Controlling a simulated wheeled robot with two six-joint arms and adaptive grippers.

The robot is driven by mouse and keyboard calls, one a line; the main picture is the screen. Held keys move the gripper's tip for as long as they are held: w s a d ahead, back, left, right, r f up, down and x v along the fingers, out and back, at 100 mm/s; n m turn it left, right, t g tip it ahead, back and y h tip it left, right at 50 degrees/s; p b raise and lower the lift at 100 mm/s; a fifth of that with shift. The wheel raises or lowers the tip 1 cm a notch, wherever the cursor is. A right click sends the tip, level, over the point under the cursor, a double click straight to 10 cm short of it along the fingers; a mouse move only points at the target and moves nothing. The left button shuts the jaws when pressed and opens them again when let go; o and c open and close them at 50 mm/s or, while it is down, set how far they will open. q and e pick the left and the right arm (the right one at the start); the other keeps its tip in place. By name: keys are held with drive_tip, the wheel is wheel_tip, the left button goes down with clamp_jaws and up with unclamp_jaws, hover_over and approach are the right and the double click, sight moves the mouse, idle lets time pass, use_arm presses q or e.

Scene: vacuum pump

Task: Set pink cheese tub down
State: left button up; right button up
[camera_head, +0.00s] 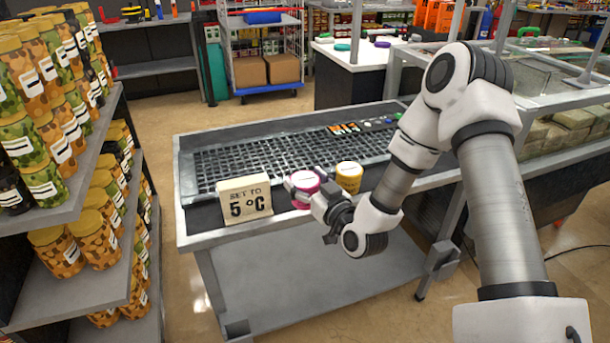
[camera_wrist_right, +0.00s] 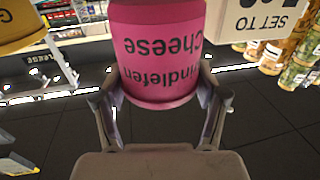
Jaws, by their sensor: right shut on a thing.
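The pink cheese tub (camera_head: 303,183) is near the front edge of the metal table, between the "SET TO 5 °C" sign and the yellow tub. My right gripper (camera_head: 310,190) is shut on it. In the right wrist view the pink tub (camera_wrist_right: 157,55) sits between both fingers, its "Cheese" label upside down in the picture. Whether its base touches a surface is hidden. The yellow tub (camera_head: 349,177) stands just right of it. My left gripper is not in view.
The sign (camera_head: 245,199) stands close on the left at the front edge. The table (camera_head: 188,170) has a dark grid top, with small coloured items at its far right. Shelves of camouflage-patterned jars (camera_head: 60,215) stand at the left.

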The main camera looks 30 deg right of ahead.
drive_tip(key=s+a+p, duration=0.6)
drive_tip(key=s, duration=0.3)
drive_tip(key=w+a+f+n+y, duration=0.1)
drive_tip(key=a+f, duration=0.1)
drive_tip(key=a, duration=0.3)
drive_tip(key=w+a+f+n+y, duration=0.1)
drive_tip(key=w+a+y, duration=0.1)
drive_tip(key=a, duration=0.4)
drive_tip(key=shift+a+f, duration=0.15)
drive_tip(key=shift+f, duration=0.25)
drive_tip(key=shift+w+a+f+h, duration=0.15)
drive_tip(key=shift+w+a, duration=0.25)
drive_tip(key=shift+w, duration=0.1)
drive_tip(key=shift+w+a+f+h, duration=0.15)
drive_tip(key=shift+w+a, duration=0.2)
drive_tip(key=shift+w, duration=0.1)
drive_tip(key=shift+w+d+m+h, duration=0.25)
drive_tip(key=shift+d+m+h, duration=0.15)
drive_tip(key=shift+d+h, duration=0.1)
drive_tip(key=shift+w+d+m+h, duration=0.2)
drive_tip(key=shift+d+m+h, duration=0.2)
drive_tip(key=shift+d, duration=0.1)
